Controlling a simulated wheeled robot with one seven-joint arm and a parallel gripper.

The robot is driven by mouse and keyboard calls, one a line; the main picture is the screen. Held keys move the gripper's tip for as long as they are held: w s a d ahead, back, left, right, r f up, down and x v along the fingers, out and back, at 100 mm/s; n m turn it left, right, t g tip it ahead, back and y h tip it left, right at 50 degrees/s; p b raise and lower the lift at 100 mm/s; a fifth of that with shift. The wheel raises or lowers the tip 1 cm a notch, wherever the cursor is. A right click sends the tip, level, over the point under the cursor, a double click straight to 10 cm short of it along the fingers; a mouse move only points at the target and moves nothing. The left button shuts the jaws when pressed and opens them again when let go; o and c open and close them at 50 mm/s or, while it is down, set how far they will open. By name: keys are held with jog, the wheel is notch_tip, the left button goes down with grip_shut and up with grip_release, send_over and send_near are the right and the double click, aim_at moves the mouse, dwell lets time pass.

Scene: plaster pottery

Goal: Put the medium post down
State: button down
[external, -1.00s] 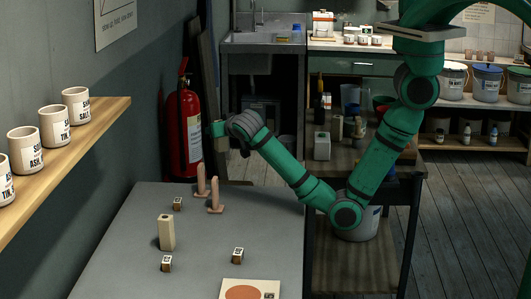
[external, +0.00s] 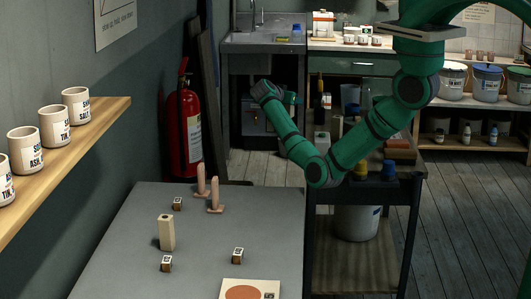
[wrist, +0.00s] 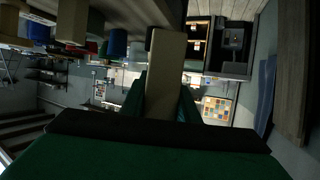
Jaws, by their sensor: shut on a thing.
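My gripper (wrist: 163,100) is shut on a plain beige post (wrist: 165,65), seen close up in the wrist view. I take it for the medium post. In the external view my gripper (external: 292,98) is raised in front of the sink cabinet, beyond the grey table (external: 140,245), and mostly hidden behind my wrist. The held post cannot be made out there. A similar cream post (external: 167,232) stands upright on the grey table.
On the grey table stand two pinkish posts (external: 215,197), several small marked cubes (external: 238,255) and a card with an orange disc (external: 244,291). A dark cart (external: 340,190) holding bottles and pots stands to the right. A fire extinguisher (external: 184,130) stands at the wall.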

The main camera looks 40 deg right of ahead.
jog(key=s+d+f+m+g, duration=0.1)
jog(key=s+d+m+g, duration=0.1)
jog(key=d, duration=0.6)
jog(key=s+d+m+g, duration=0.2)
jog(key=d+g, duration=0.1)
jog(key=d, duration=0.5)
jog(key=shift+h, duration=0.3)
jog(key=shift+s+f, duration=0.1)
jog(key=shift+f, duration=4.05)
jog(key=shift+f, duration=0.15)
jog(key=c, duration=1.4)
grip_release()
jog(key=shift+o, duration=0.2)
